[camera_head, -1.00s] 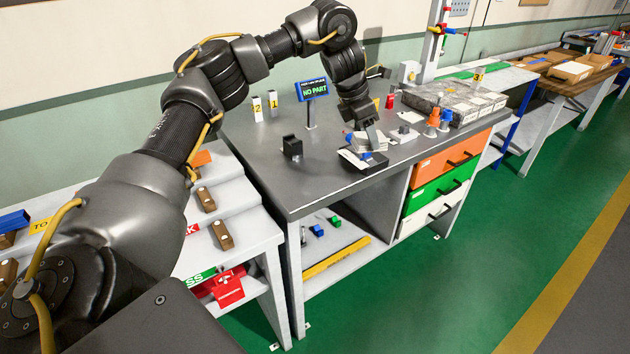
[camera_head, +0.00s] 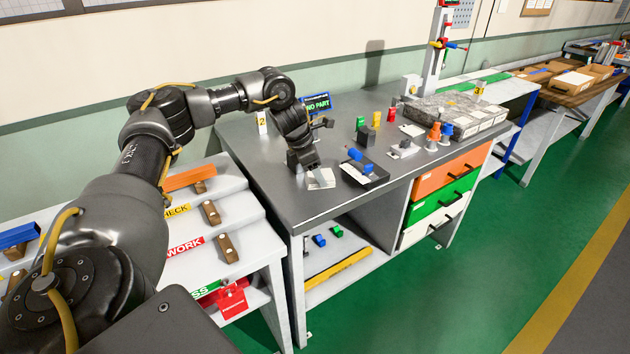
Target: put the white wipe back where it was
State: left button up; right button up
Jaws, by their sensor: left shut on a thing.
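The white wipe (camera_head: 321,179) is a pale, thin, folded-looking piece near the front left part of the grey workbench (camera_head: 330,208). My left gripper (camera_head: 308,168) comes down over it from above and is shut on it. The wipe sticks out below and to the right of the fingers. I cannot tell whether it touches the bench top. A black tray (camera_head: 376,183) with a blue-handled tool (camera_head: 358,158) in it lies just to the right of the wipe. My right gripper is not in view.
A "NO PART" display (camera_head: 317,104) stands behind my left arm. Orange, green and white drawers (camera_head: 440,183) are below. The bench's front left corner is clear.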

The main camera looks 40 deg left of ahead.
aim_at(315, 182)
pick_arm(q)
jog(key=shift+s+a+f, duration=0.15)
jog(key=shift+a+f, duration=0.1)
jog(key=shift+f, duration=0.05)
notch_tip(315, 182, down, 2)
jog(key=shift+s+a+f+p, duration=0.1)
jog(key=shift+f+p, duration=0.05)
jog(key=shift+p, duration=0.65)
jog(key=shift+f, duration=0.55)
jog(key=o, duration=0.9)
jog(key=shift+o, duration=0.2)
